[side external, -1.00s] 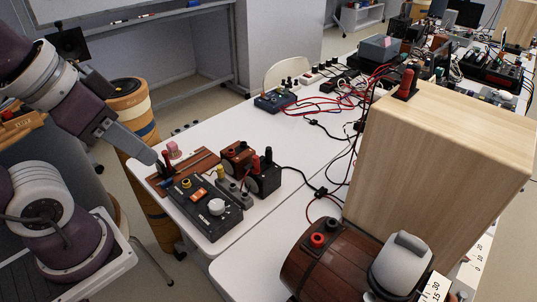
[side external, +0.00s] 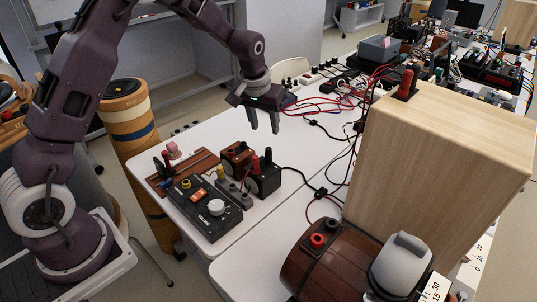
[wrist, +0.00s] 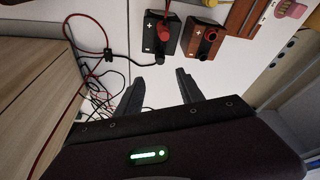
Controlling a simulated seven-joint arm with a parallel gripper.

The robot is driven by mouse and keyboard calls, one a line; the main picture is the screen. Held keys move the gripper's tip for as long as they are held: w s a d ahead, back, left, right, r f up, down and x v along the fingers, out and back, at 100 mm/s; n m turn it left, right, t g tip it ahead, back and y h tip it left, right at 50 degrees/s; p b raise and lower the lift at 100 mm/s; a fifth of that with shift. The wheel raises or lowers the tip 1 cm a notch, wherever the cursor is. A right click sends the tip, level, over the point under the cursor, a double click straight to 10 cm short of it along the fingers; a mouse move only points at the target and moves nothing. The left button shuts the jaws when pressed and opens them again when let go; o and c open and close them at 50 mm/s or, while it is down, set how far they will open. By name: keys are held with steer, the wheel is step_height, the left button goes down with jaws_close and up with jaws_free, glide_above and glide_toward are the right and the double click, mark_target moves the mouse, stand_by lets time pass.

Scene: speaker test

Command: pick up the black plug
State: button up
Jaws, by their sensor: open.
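My gripper (side external: 264,122) is open and empty, fingers pointing down, in the air above the white table. It shows at the bottom of the wrist view (wrist: 160,78), two dark fingers apart with nothing between. A small black box (side external: 265,182) stands on the table below it, also seen in the wrist view (wrist: 149,36). A black plug (side external: 268,155) stands upright on this box beside a red one (side external: 255,164). In the wrist view the black plug (wrist: 160,58) is at the box's near edge, beyond the fingertips. The fingers are apart from it.
A reddish-brown box (side external: 234,156) adjoins the black box. A dark control box (side external: 203,208) with a white knob stands in front. A black cable (side external: 298,172) runs right. A tall wooden cabinet (side external: 440,170) and a brown barrel-shaped thing (side external: 325,262) stand right. The table's middle is fairly clear.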

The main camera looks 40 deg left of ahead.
mark_target(268, 149)
steer(key=x, duration=1.1)
steer(key=shift+s+f, duration=0.2)
steer(key=shift+f, duration=0.3)
jaws_close()
